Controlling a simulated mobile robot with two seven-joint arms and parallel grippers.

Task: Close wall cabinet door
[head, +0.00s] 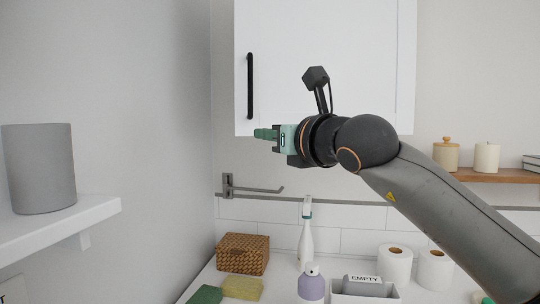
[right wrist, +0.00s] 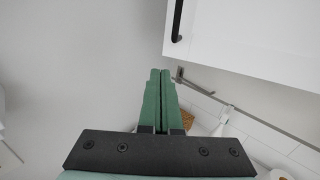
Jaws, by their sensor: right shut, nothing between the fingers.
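The white wall cabinet door (head: 320,60) fills the upper middle of the head view, with a black vertical handle (head: 250,86) near its left edge. It looks flat and nearly face-on; I cannot tell whether a gap is left behind it. My right gripper (head: 266,133) is shut and empty, pointing left near the door's lower left corner, below the handle. Its green fingers (right wrist: 160,95) are together in the right wrist view, apart from the door (right wrist: 255,40) and its handle (right wrist: 177,20) at upper right. My left gripper is not in view.
A wall rail with a hook (head: 250,188) runs below the cabinet. The counter holds a wicker box (head: 243,254), a spray bottle (head: 306,235), sponges (head: 242,288) and paper rolls (head: 395,264). A shelf (head: 60,230) with a grey container (head: 39,168) is at left.

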